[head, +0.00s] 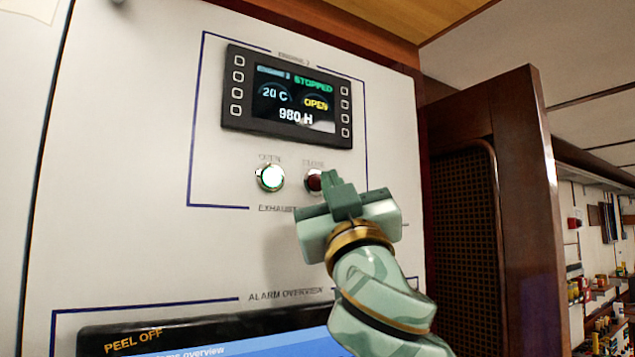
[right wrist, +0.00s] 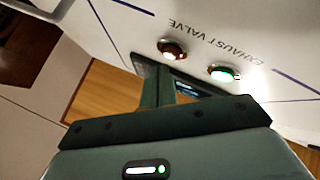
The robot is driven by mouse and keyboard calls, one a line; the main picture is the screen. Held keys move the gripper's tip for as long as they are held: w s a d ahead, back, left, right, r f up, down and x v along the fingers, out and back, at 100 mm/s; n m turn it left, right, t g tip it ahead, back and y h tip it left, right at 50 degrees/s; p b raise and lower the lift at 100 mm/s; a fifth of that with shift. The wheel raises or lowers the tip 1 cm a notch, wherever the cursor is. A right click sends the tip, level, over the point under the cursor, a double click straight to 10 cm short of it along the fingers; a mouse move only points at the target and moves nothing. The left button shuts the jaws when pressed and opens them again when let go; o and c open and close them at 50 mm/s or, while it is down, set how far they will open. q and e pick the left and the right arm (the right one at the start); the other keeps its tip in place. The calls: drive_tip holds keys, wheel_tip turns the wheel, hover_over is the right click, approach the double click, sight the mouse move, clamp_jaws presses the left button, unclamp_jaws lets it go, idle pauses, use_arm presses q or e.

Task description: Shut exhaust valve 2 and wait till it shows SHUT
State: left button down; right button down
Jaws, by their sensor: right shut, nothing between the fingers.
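The engine display (head: 290,97) on the white panel reads STOPPED in green, OPEN in yellow, 20 C and 980 H. Its heading looks like ENGINE 2, small and blurred. Below it, the left button (head: 270,177), labelled OPEN, is lit green-white; it also shows lit in the right wrist view (right wrist: 223,72). The red button (head: 314,181) to its right looks dark and is partly covered by my right gripper (head: 329,180). The red button also shows in the right wrist view (right wrist: 172,48), near the shut, empty fingertips (right wrist: 153,70). I cannot tell whether they touch it.
The EXHAUST label (head: 275,208) is partly hidden behind my right gripper. Below is an alarm overview screen (head: 210,340) with PEEL OFF on it. A dark wooden partition (head: 530,180) stands right of the panel, with stocked shelves (head: 600,300) beyond.

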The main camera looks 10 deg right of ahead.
idle(0.7)
drive_tip(key=shift+w+a, duration=0.15)
drive_tip(key=shift+w, duration=0.25)
drive_tip(key=shift+w+a, duration=0.15)
drive_tip(key=shift+w, duration=0.2)
idle(0.6)
drive_tip(key=shift+s, duration=0.15)
drive_tip(key=shift+s+d, duration=0.3)
drive_tip(key=shift+s, duration=0.3)
drive_tip(key=shift+s+d, duration=0.3)
drive_tip(key=shift+s, duration=0.5)
drive_tip(key=shift+s+d, duration=0.25)
drive_tip(key=shift+s, duration=0.5)
drive_tip(key=shift+s+d, duration=0.3)
drive_tip(key=shift+s, duration=0.5)
